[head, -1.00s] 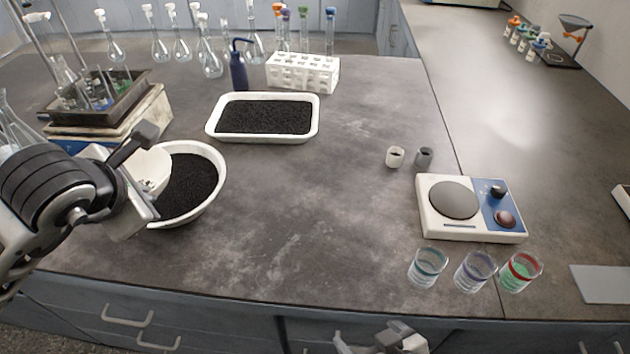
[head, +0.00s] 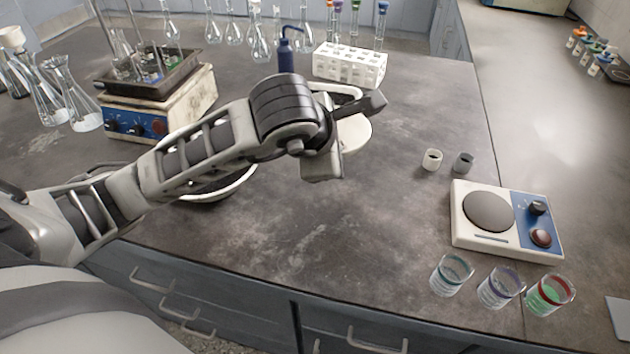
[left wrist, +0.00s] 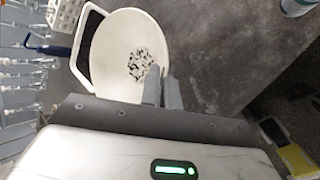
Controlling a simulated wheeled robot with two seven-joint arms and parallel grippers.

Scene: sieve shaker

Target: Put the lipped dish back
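My left gripper (left wrist: 163,90) is shut on the rim of the lipped dish (left wrist: 122,40), a round white dish with a small patch of black and white grains in it. In the head view the dish (head: 356,132) shows to the right of my left gripper (head: 338,152), partly hidden by it. It appears held above the counter at the near right side of the white tray. My right gripper is not in view.
The white tray of black grains (head: 350,91) is mostly behind my left arm. A white bowl (head: 232,190) lies under that arm, largely hidden. The counter's front middle is clear.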

